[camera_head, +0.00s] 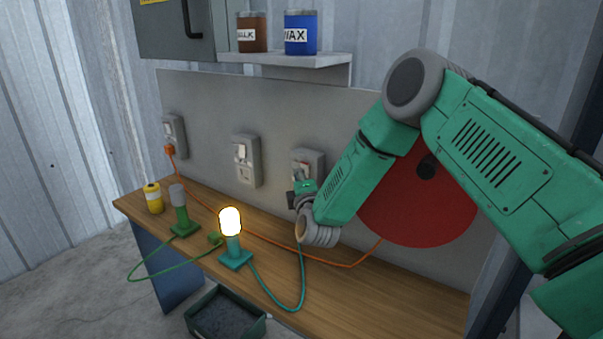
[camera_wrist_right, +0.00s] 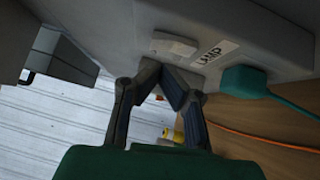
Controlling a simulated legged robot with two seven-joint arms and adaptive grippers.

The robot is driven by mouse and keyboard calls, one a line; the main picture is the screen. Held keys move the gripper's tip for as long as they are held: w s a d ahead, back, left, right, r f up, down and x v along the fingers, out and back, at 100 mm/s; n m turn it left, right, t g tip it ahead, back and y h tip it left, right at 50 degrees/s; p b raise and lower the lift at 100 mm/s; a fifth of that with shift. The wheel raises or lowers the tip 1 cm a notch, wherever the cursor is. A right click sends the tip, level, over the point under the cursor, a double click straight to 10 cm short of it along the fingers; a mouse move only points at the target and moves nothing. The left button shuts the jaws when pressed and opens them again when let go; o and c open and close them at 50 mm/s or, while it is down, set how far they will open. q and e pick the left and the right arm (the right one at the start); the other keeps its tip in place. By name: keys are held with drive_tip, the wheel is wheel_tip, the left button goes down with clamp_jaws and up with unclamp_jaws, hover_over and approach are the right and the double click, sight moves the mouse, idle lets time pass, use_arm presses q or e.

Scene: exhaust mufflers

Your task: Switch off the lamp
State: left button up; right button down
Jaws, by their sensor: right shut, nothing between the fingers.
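The lamp (camera_head: 230,222) glows on a teal base on the wooden bench in the head view. Its teal cord (camera_head: 300,285) runs right and up toward the right switch box (camera_head: 312,160), partly hidden by my right arm. In the wrist view a white switch (camera_wrist_right: 172,46) sits beside a label (camera_wrist_right: 214,52) reading LAMP, and a teal plug (camera_wrist_right: 243,80) is in the same box. My right gripper (camera_head: 298,196) is shut and empty at the right box. Its fingertips (camera_wrist_right: 166,72) are close to the switch; I cannot tell whether they touch it. My left gripper is out of view.
Two other switch boxes, left (camera_head: 174,137) and middle (camera_head: 246,160), are on the grey panel. An unlit lamp (camera_head: 180,208) and a yellow can (camera_head: 154,198) stand on the bench (camera_head: 400,305). A shelf (camera_head: 285,60) holds cans. A red disc (camera_head: 430,210) is behind my arm.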

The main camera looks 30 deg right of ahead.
drive_tip(key=shift+w+d+r, duration=0.15)
drive_tip(key=shift+w+d, duration=0.2)
drive_tip(key=shift+d, duration=0.35)
drive_tip(key=p, duration=0.1)
drive_tip(key=r+p, duration=0.1)
drive_tip(key=p, duration=0.1)
drive_tip(key=shift+w+d+m+g, duration=0.15)
drive_tip(key=shift+d+m+g, duration=0.05)
drive_tip(key=shift+m+g, duration=0.2)
drive_tip(key=shift+f+b, duration=0.3)
drive_tip(key=shift+b, duration=0.1)
